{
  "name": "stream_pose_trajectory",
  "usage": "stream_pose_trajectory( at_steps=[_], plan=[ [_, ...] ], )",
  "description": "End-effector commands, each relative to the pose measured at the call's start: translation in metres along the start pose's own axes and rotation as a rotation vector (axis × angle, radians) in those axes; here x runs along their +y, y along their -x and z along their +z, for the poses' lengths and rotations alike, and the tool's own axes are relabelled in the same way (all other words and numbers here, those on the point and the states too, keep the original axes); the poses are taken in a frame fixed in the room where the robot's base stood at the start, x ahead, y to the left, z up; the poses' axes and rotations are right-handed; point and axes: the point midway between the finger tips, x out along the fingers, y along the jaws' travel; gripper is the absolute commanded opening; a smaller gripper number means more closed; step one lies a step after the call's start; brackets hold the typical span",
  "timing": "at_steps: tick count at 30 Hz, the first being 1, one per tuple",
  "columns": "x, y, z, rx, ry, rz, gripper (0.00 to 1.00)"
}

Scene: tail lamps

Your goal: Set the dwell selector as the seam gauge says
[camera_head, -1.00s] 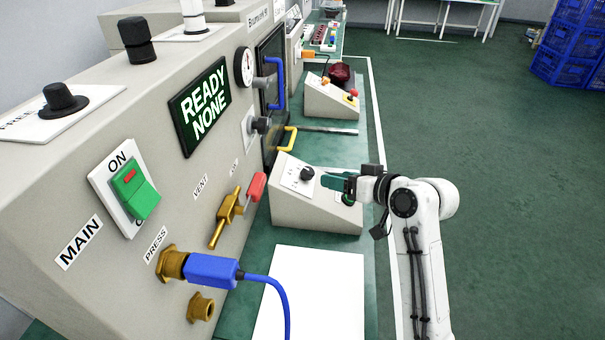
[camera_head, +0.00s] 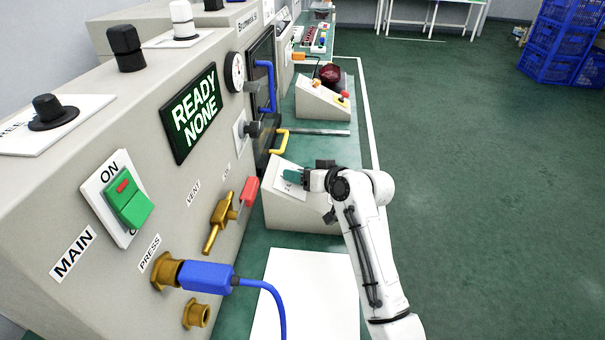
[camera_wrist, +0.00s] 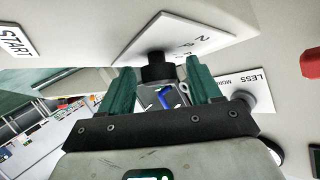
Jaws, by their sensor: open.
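The black selector knob (camera_wrist: 156,72) stands on a white plate (camera_wrist: 188,36) with printed numbers, on the sloped grey control box (camera_head: 305,212). My gripper (camera_head: 291,176) is over this plate and hides the knob in the head view. In the wrist view, my gripper (camera_wrist: 159,78) has its green fingers open on both sides of the knob, with gaps visible; contact cannot be told. A round white dial (camera_head: 235,72), perhaps the seam gauge, is on the large machine's front; its reading is too small to make out.
The machine front (camera_head: 215,180) carries a red-handled brass valve (camera_head: 222,212), a green MAIN switch (camera_head: 129,203) and a blue plug (camera_head: 207,277). A yellow handle (camera_head: 281,140) is just behind the box. A white sheet (camera_head: 305,295) lies in front.

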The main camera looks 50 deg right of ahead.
Motion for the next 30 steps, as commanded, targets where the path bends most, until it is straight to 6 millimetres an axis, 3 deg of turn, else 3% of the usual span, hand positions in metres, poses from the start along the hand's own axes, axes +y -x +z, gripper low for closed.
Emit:
stream_pose_trajectory(
  at_steps=[5, 21, 30],
  plan=[
    [0.0000, 0.0002, 0.0000, 0.000, 0.000, 0.000, 0.61],
    [0.0002, 0.0005, 0.0001, 0.000, 0.000, 0.000, 0.10],
    [0.0020, 0.0002, 0.0010, 0.002, 0.020, -0.023, 0.08]
  ],
)
